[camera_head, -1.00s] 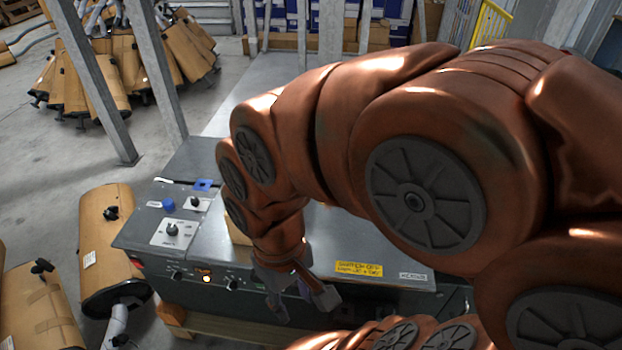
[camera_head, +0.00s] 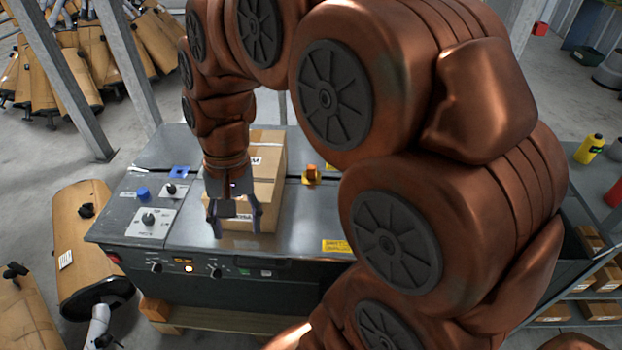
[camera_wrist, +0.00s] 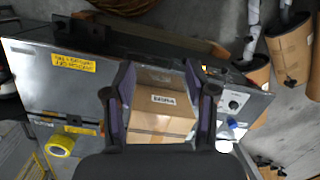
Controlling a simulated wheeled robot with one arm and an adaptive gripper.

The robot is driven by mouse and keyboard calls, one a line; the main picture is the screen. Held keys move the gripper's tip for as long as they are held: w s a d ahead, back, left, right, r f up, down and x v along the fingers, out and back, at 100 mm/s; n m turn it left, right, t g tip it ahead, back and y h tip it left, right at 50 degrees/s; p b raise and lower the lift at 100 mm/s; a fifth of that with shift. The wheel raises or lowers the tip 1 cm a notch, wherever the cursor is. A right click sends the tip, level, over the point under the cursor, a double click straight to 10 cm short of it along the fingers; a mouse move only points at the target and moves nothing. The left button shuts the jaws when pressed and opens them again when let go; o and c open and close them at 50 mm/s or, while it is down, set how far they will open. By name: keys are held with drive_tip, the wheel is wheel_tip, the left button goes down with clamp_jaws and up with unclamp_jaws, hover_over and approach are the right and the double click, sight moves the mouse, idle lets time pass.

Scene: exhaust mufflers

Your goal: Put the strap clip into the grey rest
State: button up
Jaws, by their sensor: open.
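My gripper (camera_head: 234,222) is open and points down over the front part of the machine top, close to the cardboard box (camera_head: 268,192). In the wrist view its two fingers (camera_wrist: 165,100) stand apart, with the labelled box (camera_wrist: 162,112) seen between them; I cannot tell whether they touch it. I cannot pick out the strap clip or the grey rest with certainty in either view. A small orange piece (camera_head: 312,175) stands on the machine top right of the box.
The grey machine top (camera_head: 190,232) has knobs on its left panel and a yellow sticker (camera_head: 337,246) at its front edge. A yellow tape roll shows in the wrist view (camera_wrist: 61,146). A shelf with a yellow bottle (camera_head: 590,148) is at the right.

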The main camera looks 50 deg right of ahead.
drive_tip(key=w+d+f+m+b, duration=0.2)
drive_tip(key=w+d+m, duration=0.1)
drive_tip(key=w+d, duration=0.1)
drive_tip(key=w+d+f+m+t+y+b, duration=0.1)
drive_tip(key=w+d+f+m+b, duration=0.1)
drive_tip(key=w+d+m, duration=0.2)
drive_tip(key=w+d+f+m+t+b, duration=0.1)
drive_tip(key=w+d+f+m+b, duration=0.2)
drive_tip(key=w+d, duration=0.2)
drive_tip(key=shift+w+d+m+y, duration=0.15)
drive_tip(key=shift+w+d, duration=0.05)
drive_tip(key=shift+d, duration=0.6)
drive_tip(key=shift+w+d+m+y, duration=0.15)
drive_tip(key=shift+d, duration=0.6)
drive_tip(key=w+d+f+m+t+b, duration=0.2)
drive_tip(key=d+f+m+b, duration=0.3)
drive_tip(key=d, duration=0.7)
drive_tip(key=m+b, duration=0.2)
drive_tip(key=m, duration=0.3)
approach(311, 173)
wheel_tip(311, 173, down, 2)
drive_tip(key=shift+w+d+f+m+t, duration=0.1)
drive_tip(key=shift+w+d+m+t, duration=0.15)
drive_tip(key=shift+d+m, duration=0.25)
drive_tip(key=shift+a+f, duration=0.1)
drive_tip(key=shift+f, duration=0.05)
drive_tip(key=shift+x, duration=1.2)
